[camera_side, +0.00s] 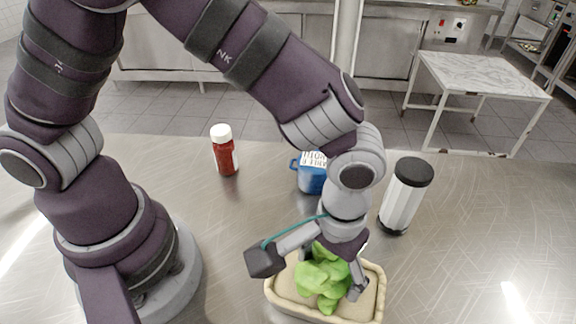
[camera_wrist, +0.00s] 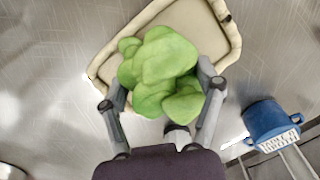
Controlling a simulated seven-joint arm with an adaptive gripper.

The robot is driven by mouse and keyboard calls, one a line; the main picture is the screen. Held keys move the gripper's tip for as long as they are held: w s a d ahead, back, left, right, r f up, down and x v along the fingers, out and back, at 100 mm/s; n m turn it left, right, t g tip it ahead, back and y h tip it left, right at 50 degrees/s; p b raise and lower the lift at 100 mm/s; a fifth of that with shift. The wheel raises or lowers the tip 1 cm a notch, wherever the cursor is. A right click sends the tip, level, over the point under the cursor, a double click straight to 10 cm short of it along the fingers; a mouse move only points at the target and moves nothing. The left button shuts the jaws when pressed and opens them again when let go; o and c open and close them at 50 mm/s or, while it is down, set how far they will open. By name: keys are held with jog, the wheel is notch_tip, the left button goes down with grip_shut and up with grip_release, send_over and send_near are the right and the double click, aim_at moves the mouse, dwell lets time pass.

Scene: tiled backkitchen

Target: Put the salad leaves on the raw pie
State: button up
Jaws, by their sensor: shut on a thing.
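The salad leaves (camera_side: 322,277) are a bright green clump in my gripper (camera_side: 331,278). In the wrist view the leaves (camera_wrist: 160,72) sit between the two fingers of my gripper (camera_wrist: 163,92), which is shut on them. The raw pie (camera_side: 368,301) is a pale, rectangular crust with a raised rim. It lies under and around the leaves in the side view. In the wrist view the pie (camera_wrist: 213,42) is partly hidden behind the leaves. I cannot tell whether the leaves touch the pie.
A blue mug with lettering (camera_side: 311,179) stands behind my gripper; it also shows in the wrist view (camera_wrist: 268,121). A white canister with a black lid (camera_side: 402,201) stands to the right. A red bottle with a white cap (camera_side: 225,154) stands at the back left. The steel table is clear at right.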

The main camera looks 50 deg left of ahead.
aim_at(329, 258)
jog(key=o, duration=1.1)
jog(key=shift+f, duration=0.1)
jog(key=shift+o, duration=0.2)
notch_tip(329, 258, up, 13)
jog(key=s+a+r+m+t, duration=0.1)
jog(key=a+t, duration=0.1)
jog(key=a, duration=0.7)
jog(key=s+a+r+t, duration=0.1)
jog(key=a+t, duration=0.2)
jog(key=a, duration=0.6)
jog(key=shift+s+a+r+m+t, duration=0.15)
jog(key=shift+a+r+m+t, duration=0.15)
jog(key=shift+a+r+m, duration=0.1)
